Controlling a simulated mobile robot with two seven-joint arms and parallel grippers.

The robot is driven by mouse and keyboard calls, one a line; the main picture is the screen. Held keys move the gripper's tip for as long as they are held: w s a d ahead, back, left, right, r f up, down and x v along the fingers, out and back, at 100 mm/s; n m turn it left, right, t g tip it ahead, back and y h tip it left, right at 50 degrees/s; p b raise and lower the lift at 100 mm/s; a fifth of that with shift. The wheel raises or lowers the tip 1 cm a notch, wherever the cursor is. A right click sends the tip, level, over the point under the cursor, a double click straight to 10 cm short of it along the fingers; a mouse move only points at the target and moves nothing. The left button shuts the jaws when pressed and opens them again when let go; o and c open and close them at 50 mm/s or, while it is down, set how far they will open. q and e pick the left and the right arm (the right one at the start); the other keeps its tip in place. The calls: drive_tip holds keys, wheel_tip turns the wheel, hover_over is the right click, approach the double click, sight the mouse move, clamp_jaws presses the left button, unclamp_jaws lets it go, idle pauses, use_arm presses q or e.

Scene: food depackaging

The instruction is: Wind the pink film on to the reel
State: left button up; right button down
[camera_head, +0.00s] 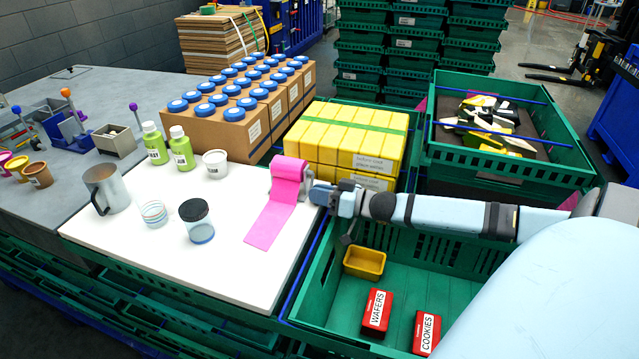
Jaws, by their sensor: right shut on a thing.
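The pink film (272,222) runs as a flat strip over the white board and rises at its far end on to the reel. The reel (306,183) stands near the right edge of the board, with pink film over its top and a grey end at its right. My right gripper (314,192) reaches in from the right and is shut at the reel's right end; its fingertips are small and partly hidden, so the exact part held is unclear. My left gripper is out of view.
Yellow packs (345,140) stand behind the reel. A mug (103,190), jar (197,221) and bottles (181,149) stand left.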

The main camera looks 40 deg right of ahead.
drive_tip(key=shift+r, duration=0.1)
drive_tip(key=c, duration=1.1)
unclamp_jaws()
drive_tip(key=shift+s+d, duration=0.25)
drive_tip(key=shift+s, duration=0.25)
drive_tip(key=p+v, duration=0.2)
drive_tip(key=v, duration=1)
drive_tip(key=shift+s+d, duration=0.15)
drive_tip(key=shift+s, duration=0.1)
